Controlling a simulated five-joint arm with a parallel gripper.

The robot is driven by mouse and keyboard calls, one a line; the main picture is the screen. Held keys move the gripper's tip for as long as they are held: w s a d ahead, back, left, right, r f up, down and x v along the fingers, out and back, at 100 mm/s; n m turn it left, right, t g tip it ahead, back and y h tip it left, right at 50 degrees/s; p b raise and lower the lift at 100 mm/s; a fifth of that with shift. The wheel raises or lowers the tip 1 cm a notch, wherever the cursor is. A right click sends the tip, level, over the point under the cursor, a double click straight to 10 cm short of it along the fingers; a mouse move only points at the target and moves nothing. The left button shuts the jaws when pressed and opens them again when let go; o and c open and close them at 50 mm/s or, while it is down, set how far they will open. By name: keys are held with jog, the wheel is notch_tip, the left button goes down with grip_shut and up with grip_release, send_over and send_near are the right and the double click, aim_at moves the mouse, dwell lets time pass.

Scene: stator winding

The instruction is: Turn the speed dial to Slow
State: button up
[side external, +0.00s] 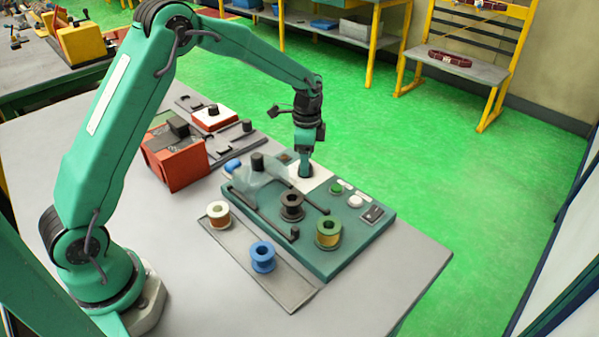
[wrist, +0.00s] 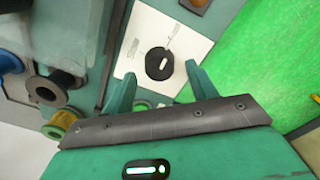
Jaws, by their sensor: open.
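The speed dial (wrist: 156,69) is a round black knob with a short pale mark. It sits on a white panel (wrist: 140,25) with small dark markings that are too small to read. In the wrist view my gripper (wrist: 160,72) has its two green fingers spread apart, one on each side of the dial, with nothing between them that I can see held. I cannot tell whether the fingers touch the dial. In the side view my gripper (side external: 306,172) points down at the white panel (side external: 319,180) and hides the dial.
The teal machine base (side external: 340,262) carries a dark spool (side external: 291,206), a green-and-gold spool (side external: 328,233), a clear cover (side external: 250,182) and a green button (side external: 336,187). A tray (side external: 232,242) with a blue spool (side external: 262,257) lies in front. A red box (side external: 180,165) stands left.

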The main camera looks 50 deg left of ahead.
jog(key=shift+f, duration=0.65)
jog(key=c, duration=1)
